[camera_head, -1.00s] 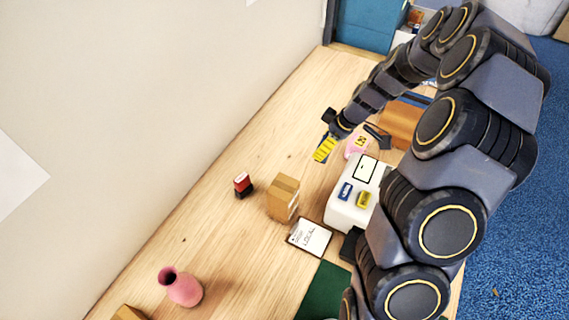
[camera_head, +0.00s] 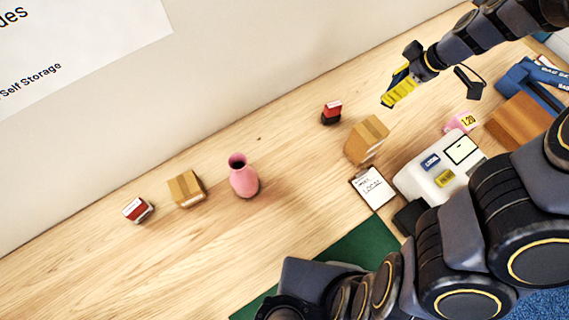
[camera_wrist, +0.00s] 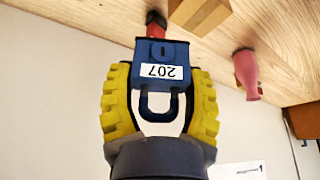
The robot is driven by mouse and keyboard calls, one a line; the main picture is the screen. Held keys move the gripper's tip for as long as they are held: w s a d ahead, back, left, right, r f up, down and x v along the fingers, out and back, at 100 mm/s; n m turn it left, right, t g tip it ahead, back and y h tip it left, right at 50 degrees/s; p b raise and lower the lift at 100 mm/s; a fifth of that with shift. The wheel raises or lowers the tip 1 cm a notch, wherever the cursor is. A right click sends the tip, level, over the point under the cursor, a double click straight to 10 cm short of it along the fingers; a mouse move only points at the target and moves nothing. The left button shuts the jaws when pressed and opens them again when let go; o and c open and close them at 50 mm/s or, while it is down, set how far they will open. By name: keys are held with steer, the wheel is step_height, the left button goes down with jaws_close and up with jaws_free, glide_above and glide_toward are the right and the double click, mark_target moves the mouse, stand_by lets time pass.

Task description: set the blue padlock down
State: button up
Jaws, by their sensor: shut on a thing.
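The blue padlock (camera_wrist: 160,75) with a white "207" label is in my gripper (camera_wrist: 160,105) in the wrist view. The yellow ribbed fingers are shut on it from both sides, with its dark shackle toward my palm. In the head view my gripper (camera_head: 398,92) is over the far part of the wooden table (camera_head: 290,200), to the right of a red and black stamp (camera_head: 331,112). The padlock is mostly hidden there by the fingers. I cannot tell how high it is above the wood.
A cardboard box (camera_head: 367,140), a clipboard (camera_head: 373,186) and a white machine (camera_head: 438,180) are nearby. A pink vase (camera_head: 243,178), a smaller carton (camera_head: 187,189) and a red-white box (camera_head: 138,210) stand left. Bare wood lies between the vase and stamp.

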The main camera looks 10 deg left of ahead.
steer(key=s+a+n+g, duration=0.2)
steer(key=s+a+n, duration=0.2)
steer(key=a, duration=0.3)
steer(key=s+a+n+g+h, duration=0.1)
steer(key=s+a+n, duration=0.35)
steer(key=a, duration=0.25)
steer(key=s+a+n+g, duration=0.2)
steer(key=s+a+n, duration=0.25)
steer(key=a, duration=0.25)
steer(key=shift+w+d+f, duration=0.1)
steer(key=shift+w+f, duration=0.05)
steer(key=shift+f, duration=2.8)
steer(key=shift+w+d+f, duration=0.1)
steer(key=shift+w+f, duration=0.1)
steer(key=shift+f, duration=2.7)
steer(key=shift+w+f, duration=0.15)
steer(key=shift+f, duration=2.8)
steer(key=shift+f, duration=0.1)
steer(key=o, duration=1.1)
steer(key=v, duration=1.2)
steer(key=shift+s, duration=0.2)
